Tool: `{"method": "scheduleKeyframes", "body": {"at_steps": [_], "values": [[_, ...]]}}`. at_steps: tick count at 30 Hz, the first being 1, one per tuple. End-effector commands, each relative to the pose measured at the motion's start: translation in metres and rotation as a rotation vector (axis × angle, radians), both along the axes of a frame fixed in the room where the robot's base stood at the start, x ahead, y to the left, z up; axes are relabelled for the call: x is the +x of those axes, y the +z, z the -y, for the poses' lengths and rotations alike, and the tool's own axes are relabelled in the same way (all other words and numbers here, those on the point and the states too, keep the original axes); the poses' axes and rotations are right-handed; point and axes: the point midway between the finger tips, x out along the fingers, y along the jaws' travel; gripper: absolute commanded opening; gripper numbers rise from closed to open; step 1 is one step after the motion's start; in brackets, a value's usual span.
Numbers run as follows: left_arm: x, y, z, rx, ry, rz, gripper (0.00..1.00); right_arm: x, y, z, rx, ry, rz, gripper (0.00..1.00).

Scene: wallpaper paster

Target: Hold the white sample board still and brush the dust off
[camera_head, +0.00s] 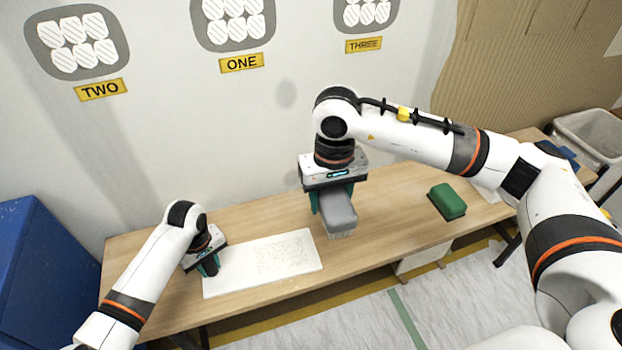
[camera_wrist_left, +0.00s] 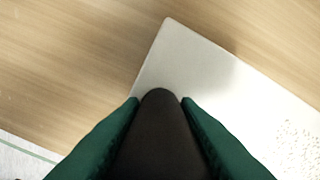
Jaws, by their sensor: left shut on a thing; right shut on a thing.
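The white sample board (camera_head: 240,272) lies flat on the wooden table, with dark specks of dust (camera_head: 284,254) over its right part. Its corner also shows in the left wrist view (camera_wrist_left: 190,62). My left gripper (camera_head: 208,266) is at the board's left end, its green fingers shut on a dark rounded thing (camera_wrist_left: 160,135) over the board. I cannot tell whether that thing presses on the board. My right gripper (camera_head: 334,198) is shut on a grey brush (camera_head: 339,214) with pale bristles, to the right of the board. The bristle tips are close to the table; contact is unclear.
A green block (camera_head: 447,201) sits on the table (camera_head: 390,205) to the right. A grey bin (camera_head: 590,135) stands at the far right and a blue cabinet (camera_head: 40,265) at the left. The wall is behind the table.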

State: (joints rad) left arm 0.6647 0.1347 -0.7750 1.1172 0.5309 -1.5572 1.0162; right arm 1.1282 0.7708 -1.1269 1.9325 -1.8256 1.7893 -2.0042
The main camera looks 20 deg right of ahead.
Motion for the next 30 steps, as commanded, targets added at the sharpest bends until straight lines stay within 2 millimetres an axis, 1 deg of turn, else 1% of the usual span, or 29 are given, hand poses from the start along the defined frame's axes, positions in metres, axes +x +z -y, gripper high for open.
{"method": "scheduleKeyframes", "body": {"at_steps": [1,5,12,18,21,24,27,30], "values": [[-0.002,-0.003,-0.001,0.003,-0.001,-0.005,0.00,0.002,-0.006,-0.005,0.004,-0.052,-0.005,0.27],[-0.002,-0.003,-0.001,0.003,-0.001,-0.006,0.00,0.012,-0.028,-0.020,0.008,-0.284,-0.007,0.27],[-0.002,-0.003,-0.001,0.003,-0.001,-0.006,0.00,0.027,-0.079,-0.054,0.010,-0.830,-0.013,0.27],[-0.002,-0.003,-0.001,0.003,-0.001,-0.006,0.00,0.032,-0.118,-0.081,0.006,-1.234,-0.011,0.27],[-0.002,-0.003,-0.001,0.003,-0.001,-0.007,0.00,0.033,-0.131,-0.090,0.004,-1.381,-0.009,0.27],[-0.002,-0.003,-0.001,0.003,-0.001,-0.007,0.00,0.033,-0.141,-0.096,0.002,-1.481,-0.006,0.27],[-0.003,-0.003,-0.001,0.003,-0.001,-0.007,0.00,0.033,-0.145,-0.099,0.002,-1.535,-0.003,0.27],[-0.003,-0.004,-0.001,0.003,-0.001,-0.007,0.00,0.033,-0.147,-0.100,0.003,-1.554,-0.001,0.27]]}}
